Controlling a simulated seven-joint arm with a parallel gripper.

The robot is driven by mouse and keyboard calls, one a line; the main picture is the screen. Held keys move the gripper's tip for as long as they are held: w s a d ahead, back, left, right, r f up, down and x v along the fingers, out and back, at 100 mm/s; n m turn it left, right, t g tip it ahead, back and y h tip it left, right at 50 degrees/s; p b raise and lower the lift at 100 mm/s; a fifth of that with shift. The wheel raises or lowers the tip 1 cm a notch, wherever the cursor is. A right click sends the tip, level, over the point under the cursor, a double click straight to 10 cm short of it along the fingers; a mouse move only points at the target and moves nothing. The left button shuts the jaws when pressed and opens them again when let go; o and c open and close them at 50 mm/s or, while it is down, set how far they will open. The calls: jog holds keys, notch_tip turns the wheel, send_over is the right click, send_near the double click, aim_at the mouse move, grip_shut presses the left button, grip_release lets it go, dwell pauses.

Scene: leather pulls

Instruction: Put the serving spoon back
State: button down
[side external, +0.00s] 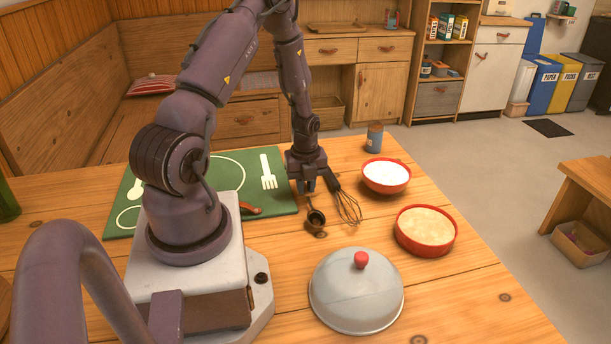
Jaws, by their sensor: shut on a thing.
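My gripper (306,187) points down over the wooden table, just right of the green mat (284,203). It is shut on the upper end of a dark spoon with a round, deep bowl (316,219), which looks like the serving spoon. The bowl hangs below the jaws, at or just above the table; I cannot tell if it touches. The mat carries pale printed shapes: a fork (268,172), a spoon shape (137,189) partly behind my arm, and circle outlines. My arm hides part of the mat.
A bowl of white contents (386,190), a red bowl of beige contents (425,248) and a grey dome lid (345,298) stand to the right and front. A small jar (374,137) stands behind. A red-handled item (250,208) lies by the mat.

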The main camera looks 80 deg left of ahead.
jog(key=shift+f, duration=0.4)
jog(key=c, duration=1)
grip_release()
